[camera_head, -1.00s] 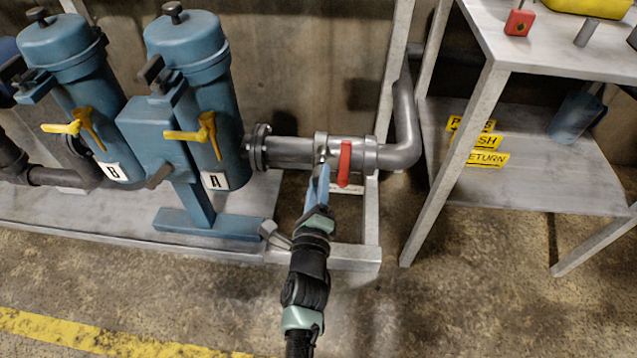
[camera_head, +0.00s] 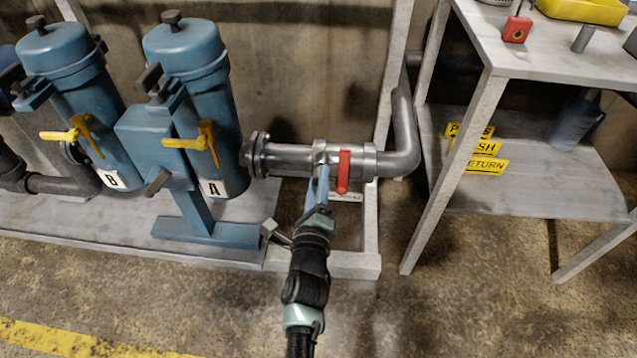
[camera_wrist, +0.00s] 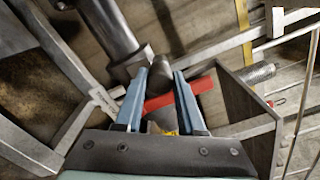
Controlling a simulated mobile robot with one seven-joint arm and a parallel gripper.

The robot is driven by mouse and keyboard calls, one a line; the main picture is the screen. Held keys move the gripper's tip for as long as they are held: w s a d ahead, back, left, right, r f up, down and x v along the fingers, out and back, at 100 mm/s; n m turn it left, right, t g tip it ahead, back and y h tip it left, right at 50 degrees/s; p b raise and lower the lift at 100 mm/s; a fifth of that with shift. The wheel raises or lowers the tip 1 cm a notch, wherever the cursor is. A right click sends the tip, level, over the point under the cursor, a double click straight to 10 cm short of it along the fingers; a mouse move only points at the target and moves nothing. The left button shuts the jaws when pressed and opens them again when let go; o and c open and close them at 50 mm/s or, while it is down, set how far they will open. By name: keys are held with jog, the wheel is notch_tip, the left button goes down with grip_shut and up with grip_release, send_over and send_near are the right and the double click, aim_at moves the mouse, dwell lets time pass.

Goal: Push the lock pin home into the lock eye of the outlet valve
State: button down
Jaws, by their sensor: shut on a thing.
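The outlet valve (camera_head: 322,158) sits in the grey pipe right of filter A, with a red handle (camera_head: 343,172) hanging down. My gripper (camera_head: 323,168) reaches up to the valve's front, just left of the handle. In the wrist view, my gripper (camera_wrist: 162,76) has its two blue fingers apart around a dark, narrow thing, seemingly the lock pin. A bit of yellow shows low between the fingers. The red handle (camera_wrist: 185,93) crosses behind the fingers. The lock eye cannot be made out, so the pin's seating in it cannot be told.
Blue filters A (camera_head: 190,70) and B (camera_head: 65,75) stand at left with yellow levers. A grey frame post (camera_head: 392,85) rises behind the pipe. A bench (camera_head: 560,55) with a lower shelf (camera_head: 540,185) stands at right. The floor in front is clear.

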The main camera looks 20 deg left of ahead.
jog(key=shift+c, duration=2.2)
grip_release()
jog(key=shift+c, duration=0.4)
jog(key=shift+s, duration=0.1)
jog(key=v, duration=0.6)
jog(key=shift+s+d, duration=0.15)
jog(key=shift+s, duration=0.2)
